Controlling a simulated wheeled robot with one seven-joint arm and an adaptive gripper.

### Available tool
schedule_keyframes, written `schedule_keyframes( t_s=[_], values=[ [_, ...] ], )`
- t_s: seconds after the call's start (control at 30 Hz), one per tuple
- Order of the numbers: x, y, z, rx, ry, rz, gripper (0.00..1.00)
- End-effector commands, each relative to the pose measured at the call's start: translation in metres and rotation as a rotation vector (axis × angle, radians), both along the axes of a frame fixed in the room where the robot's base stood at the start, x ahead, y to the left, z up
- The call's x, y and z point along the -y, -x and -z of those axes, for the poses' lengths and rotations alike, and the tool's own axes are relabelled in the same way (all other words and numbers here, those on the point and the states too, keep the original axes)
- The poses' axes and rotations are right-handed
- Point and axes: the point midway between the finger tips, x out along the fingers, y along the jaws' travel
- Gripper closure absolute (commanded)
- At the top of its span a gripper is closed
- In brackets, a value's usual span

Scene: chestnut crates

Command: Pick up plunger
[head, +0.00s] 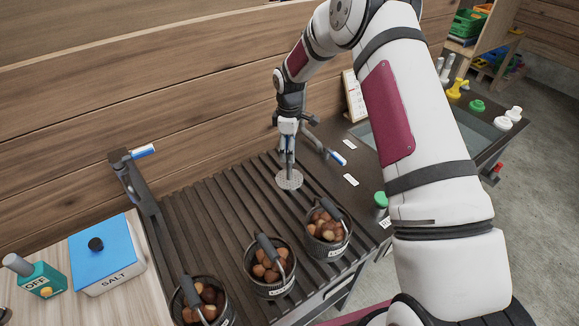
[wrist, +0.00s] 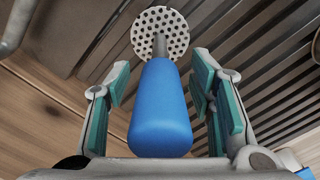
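The plunger has a blue handle (wrist: 160,110), a thin metal rod and a round perforated disc (wrist: 160,30). In the head view its disc (head: 289,180) is down at the slatted counter, near the back wall, with the rod upright above it. My gripper (head: 288,128) points down over the plunger from above. In the wrist view the teal-padded fingers of my gripper (wrist: 159,72) stand on both sides of the blue handle, with a narrow gap on each side. The gripper is open around the handle. The head view mostly hides the handle behind the fingers.
Wire baskets of chestnuts (head: 247,281) stand along the front of the slatted counter (head: 205,225). A blue-lidded salt box (head: 108,270) and a teal bottle (head: 42,279) stand at the left. A blue-handled tool (head: 337,158) is close right of my gripper. The wooden wall (head: 130,85) rises behind.

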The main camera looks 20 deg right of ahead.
Motion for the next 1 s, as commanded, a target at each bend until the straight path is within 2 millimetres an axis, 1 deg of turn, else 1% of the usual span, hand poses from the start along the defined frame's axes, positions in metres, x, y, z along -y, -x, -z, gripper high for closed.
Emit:
schedule_keyframes(
  t_s=[0.03,0.07,0.1,0.17,0.2,0.53,0.67,0.77,1.0],
  values=[
    [0.0,0.0,0.0,0.0,0.0,0.0,0.67],
    [0.0,0.0,0.0,0.0,0.0,0.0,0.74],
    [0.0,0.0,0.0,0.0,0.0,0.0,0.83],
    [0.0,0.0,0.0,0.0,0.0,0.0,0.96],
    [0.0,0.0,0.0,0.0,0.0,0.0,1.0],
    [0.0,0.0,-0.001,0.001,0.0,0.0,1.0],
    [0.0,-0.001,-0.008,0.002,0.0,0.0,1.0],
    [0.0,-0.002,-0.022,0.005,0.0,0.0,1.0],
    [0.0,-0.003,-0.067,0.006,0.0,0.001,1.0]
  ],
)
